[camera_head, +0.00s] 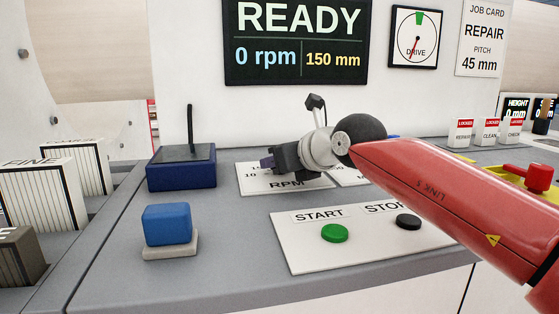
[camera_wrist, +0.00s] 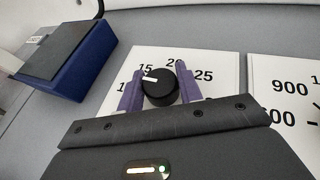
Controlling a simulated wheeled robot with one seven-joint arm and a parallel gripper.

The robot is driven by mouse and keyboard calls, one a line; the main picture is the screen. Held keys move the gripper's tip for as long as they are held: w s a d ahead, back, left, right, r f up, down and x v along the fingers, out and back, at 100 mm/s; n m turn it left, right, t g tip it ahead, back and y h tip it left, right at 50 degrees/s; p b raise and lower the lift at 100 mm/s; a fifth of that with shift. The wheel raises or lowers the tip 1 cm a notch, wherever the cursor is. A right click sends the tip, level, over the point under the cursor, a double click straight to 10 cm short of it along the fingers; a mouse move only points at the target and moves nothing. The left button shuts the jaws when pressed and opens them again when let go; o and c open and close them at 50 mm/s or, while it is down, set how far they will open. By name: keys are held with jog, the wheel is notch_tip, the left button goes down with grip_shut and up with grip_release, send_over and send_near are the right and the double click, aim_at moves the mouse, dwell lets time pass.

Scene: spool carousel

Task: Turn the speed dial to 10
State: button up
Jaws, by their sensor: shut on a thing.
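The speed dial is a black round knob (camera_wrist: 161,92) with a white pointer mark, on a white RPM plate (camera_wrist: 218,65). My gripper (camera_wrist: 158,72) is shut on the knob, one purple finger at each side. The pointer mark points left and slightly up, toward the 10 and 15 side; the exact setting is unclear. The left finger partly covers the 10 label, while 15, 20 and 25 show. In the head view my gripper (camera_head: 268,163) is low over the RPM plate (camera_head: 255,189) and hides the knob. The display (camera_head: 295,40) reads READY, 0 rpm and 150 mm.
A blue box (camera_head: 181,168) with a dark top and upright rod stands left of the plate. A blue block (camera_head: 166,224) sits nearer the front. A green START button (camera_head: 334,233) and black STOP button (camera_head: 408,222) are in front. A second dial plate (camera_wrist: 285,75) lies right.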

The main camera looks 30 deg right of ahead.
jog(key=shift+n+y, duration=0.4)
jog(key=shift+y, duration=0.1)
jog(key=shift+r, duration=0.1)
jog(key=o, duration=1)
jog(key=shift+v, duration=3.95)
